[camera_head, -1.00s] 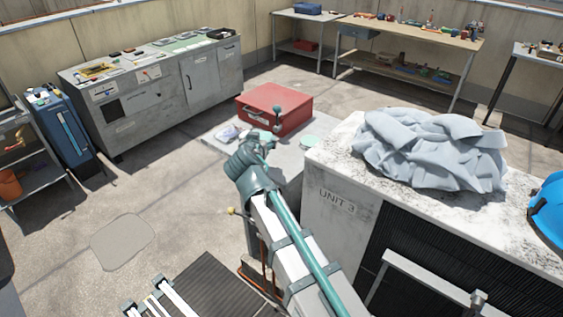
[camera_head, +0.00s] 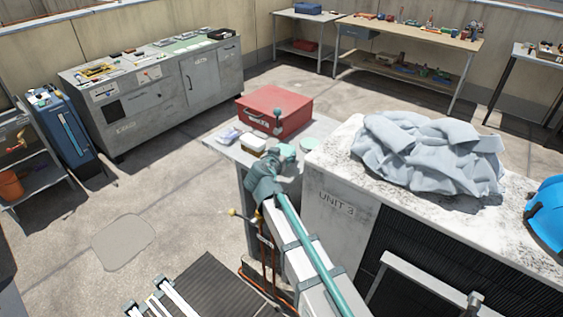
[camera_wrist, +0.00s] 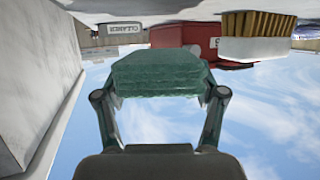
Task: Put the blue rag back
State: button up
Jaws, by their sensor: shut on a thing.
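A crumpled pale grey-blue cloth (camera_head: 425,150) lies heaped on the top of the UNIT 3 condenser (camera_head: 328,160) in the head view. My gripper (camera_wrist: 160,92) is shut on a thick teal-green pad (camera_wrist: 158,74), which spans between its two fingers in the wrist view. I cannot tell whether this pad is a folded rag or a scouring pad.
A red toolbox (camera_head: 275,108) stands on the side surface, with a white-backed brush (camera_wrist: 255,42) and small pale items (camera_head: 228,134) near it. A blue helmet (camera_head: 548,215) sits at the right end of UNIT 3. A grey cabinet (camera_head: 155,95) and benches (camera_head: 410,45) stand farther back.

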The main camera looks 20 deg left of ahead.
jog(key=shift+f+p, duration=0.3)
jog(key=shift+f, duration=1.5)
jog(key=shift+f, duration=0.2)
jog(key=o, duration=1.1)
jog(key=shift+r, duration=0.15)
jog(key=shift+r, duration=0.15)
jog(key=b+v, duration=0.2)
jog(key=v, duration=1)
jog(key=shift+b, duration=0.35)
